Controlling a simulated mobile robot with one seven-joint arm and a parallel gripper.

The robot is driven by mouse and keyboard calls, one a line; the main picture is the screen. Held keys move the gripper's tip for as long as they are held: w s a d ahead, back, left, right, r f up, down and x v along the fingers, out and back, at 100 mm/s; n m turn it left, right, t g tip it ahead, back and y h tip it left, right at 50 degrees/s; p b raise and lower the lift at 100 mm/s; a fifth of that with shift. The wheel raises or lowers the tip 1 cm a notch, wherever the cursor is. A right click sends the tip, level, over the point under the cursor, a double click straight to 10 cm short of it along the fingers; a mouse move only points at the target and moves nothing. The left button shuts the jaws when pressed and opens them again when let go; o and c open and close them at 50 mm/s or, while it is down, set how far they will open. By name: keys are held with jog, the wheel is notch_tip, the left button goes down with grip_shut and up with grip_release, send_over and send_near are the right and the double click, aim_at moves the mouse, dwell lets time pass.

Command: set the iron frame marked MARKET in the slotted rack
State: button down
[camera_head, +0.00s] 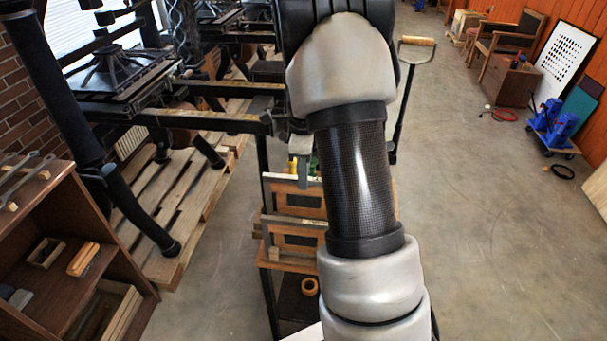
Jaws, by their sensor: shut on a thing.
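My arm (347,180) fills the middle of the view and covers much of what lies behind it. My gripper is not visible, so I cannot see what it holds. I cannot make out an iron frame marked MARKET; no such lettering is readable. I cannot identify the slotted rack for certain. Behind my arm stands a dark metal stand (269,290) with wooden-fronted pieces (297,241) on its levels, partly hidden.
Iron hand presses stand on a wooden pallet (160,215) at left. A brown shelf unit (125,270) with small blocks is at lower left. A wooden chair (513,45) and a blue item on a dolly (553,128) stand at right. Much of the right floor is clear.

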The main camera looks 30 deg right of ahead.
jog(key=b, duration=0.3)
send_over(303, 206)
jog(key=shift+w+d+f, duration=0.15)
jog(key=shift+w+f, duration=0.05)
jog(key=shift+f, duration=1.05)
jog(key=shift+w+d+f, duration=0.1)
jog(key=shift+w+f, duration=0.05)
jog(key=shift+f, duration=1.3)
jog(key=shift+f+b, duration=0.35)
jog(key=shift+b, duration=0.1)
jog(key=shift+f+b, duration=0.45)
jog(key=shift+f, duration=0.3)
jog(key=shift+f+b, duration=0.45)
jog(key=shift+f, duration=0.25)
jog(key=shift+a+f+b, duration=0.1)
jog(key=shift+f+b, duration=0.3)
jog(key=shift+f, duration=0.55)
jog(key=c, duration=1.7)
grip_release()
jog(key=shift+o, duration=0.6)
